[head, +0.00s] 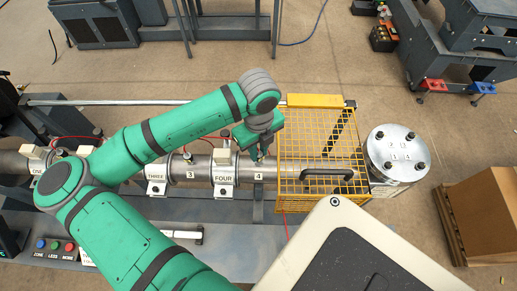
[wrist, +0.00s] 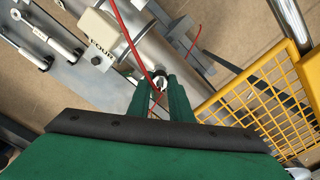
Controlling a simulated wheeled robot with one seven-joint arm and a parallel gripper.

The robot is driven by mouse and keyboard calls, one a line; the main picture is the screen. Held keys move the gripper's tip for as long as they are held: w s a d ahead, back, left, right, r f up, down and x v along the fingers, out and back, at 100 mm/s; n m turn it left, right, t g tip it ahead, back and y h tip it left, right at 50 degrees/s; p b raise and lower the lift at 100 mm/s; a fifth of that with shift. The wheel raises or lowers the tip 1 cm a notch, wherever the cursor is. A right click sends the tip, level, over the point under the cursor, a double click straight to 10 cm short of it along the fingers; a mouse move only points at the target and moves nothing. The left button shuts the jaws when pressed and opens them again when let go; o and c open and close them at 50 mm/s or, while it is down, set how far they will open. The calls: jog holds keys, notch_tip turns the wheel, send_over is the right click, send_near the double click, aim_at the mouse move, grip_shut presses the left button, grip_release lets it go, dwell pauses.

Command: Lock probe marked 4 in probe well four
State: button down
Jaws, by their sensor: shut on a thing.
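My gripper (head: 259,156) points down at the barrel near the plate marked 4 (head: 258,176), right of the FOUR label (head: 223,178). In the wrist view my gripper (wrist: 164,90) has its two green fingers closed around a small metal probe (wrist: 159,76) with a dark collar, at the barrel surface. A red cable runs by the fingers. The probe's own mark cannot be read, and its tip and the probe well are hidden, so I cannot tell how deep it sits or whether it is locked.
A yellow mesh guard (head: 318,192) with a black handle stands close to the right of my gripper. A clamp block (wrist: 98,30) by the FOUR label is on the left. Another probe (head: 188,158) stands at the plate marked 3 (head: 190,174).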

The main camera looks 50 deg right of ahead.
jog(key=shift+f, duration=0.95)
dwell(0.3)
jog(key=c, duration=2.2)
grip_release()
grip_shut()
jog(key=shift+f, duration=0.1)
jog(key=m, duration=0.6)
jog(key=shift+s, duration=0.1)
jog(key=o, duration=0.7)
grip_release()
jog(key=shift+m, duration=0.4)
